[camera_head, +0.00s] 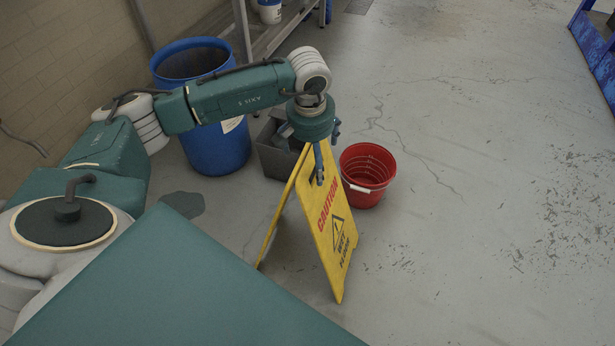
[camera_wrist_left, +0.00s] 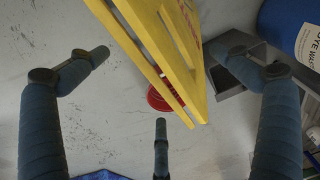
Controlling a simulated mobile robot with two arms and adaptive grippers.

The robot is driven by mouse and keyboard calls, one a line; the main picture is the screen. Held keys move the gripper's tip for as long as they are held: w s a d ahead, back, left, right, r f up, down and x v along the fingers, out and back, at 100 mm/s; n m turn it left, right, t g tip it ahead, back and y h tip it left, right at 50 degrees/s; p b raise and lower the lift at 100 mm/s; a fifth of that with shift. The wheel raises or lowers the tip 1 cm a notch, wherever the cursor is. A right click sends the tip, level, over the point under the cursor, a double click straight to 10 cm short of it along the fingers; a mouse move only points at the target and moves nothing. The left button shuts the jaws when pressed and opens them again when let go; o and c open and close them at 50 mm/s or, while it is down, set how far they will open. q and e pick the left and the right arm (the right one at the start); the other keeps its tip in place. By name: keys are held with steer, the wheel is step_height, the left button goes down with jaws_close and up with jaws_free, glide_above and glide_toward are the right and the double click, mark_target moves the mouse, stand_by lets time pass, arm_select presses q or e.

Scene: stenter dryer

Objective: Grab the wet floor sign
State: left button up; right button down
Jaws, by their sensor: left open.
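The yellow wet floor sign (camera_head: 332,222) stands as an open A-frame on the grey floor, with red "CAUTION" lettering on the panel I see. My left gripper (camera_head: 318,165) is over the top of the sign, with one blue finger in front of the panel's upper edge. In the left wrist view the sign (camera_wrist_left: 150,50) runs between the spread blue fingers of my left gripper (camera_wrist_left: 170,85). The gripper is open, and I cannot tell whether any finger touches the sign. My right gripper is not in view.
A red bucket (camera_head: 367,176) stands close behind the sign on the right. A grey bin (camera_head: 271,158) and a blue barrel (camera_head: 217,150) stand behind it on the left, near a metal bench (camera_head: 272,37). The floor to the right is open.

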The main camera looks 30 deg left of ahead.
arm_select(q)
steer(key=f, duration=0.3)
steer(key=f+b, duration=0.1)
steer(key=f, duration=0.1)
steer(key=shift+s+d+f, duration=0.1)
steer(key=shift+d+f, duration=0.1)
steer(key=shift+f, duration=0.2)
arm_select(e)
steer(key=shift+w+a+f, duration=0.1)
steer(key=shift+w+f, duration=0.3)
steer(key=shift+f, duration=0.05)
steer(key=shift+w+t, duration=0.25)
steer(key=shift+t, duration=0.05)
arm_select(q)
steer(key=shift+f, duration=0.1)
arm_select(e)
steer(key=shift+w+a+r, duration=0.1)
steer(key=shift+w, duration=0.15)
arm_select(q)
steer(key=shift+f+b, duration=0.15)
steer(key=shift+b, duration=0.15)
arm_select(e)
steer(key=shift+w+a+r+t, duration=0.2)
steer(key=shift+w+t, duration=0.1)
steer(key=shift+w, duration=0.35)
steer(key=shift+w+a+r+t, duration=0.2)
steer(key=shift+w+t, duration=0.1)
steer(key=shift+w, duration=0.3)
arm_select(q)
steer(key=shift+c, duration=0.5)
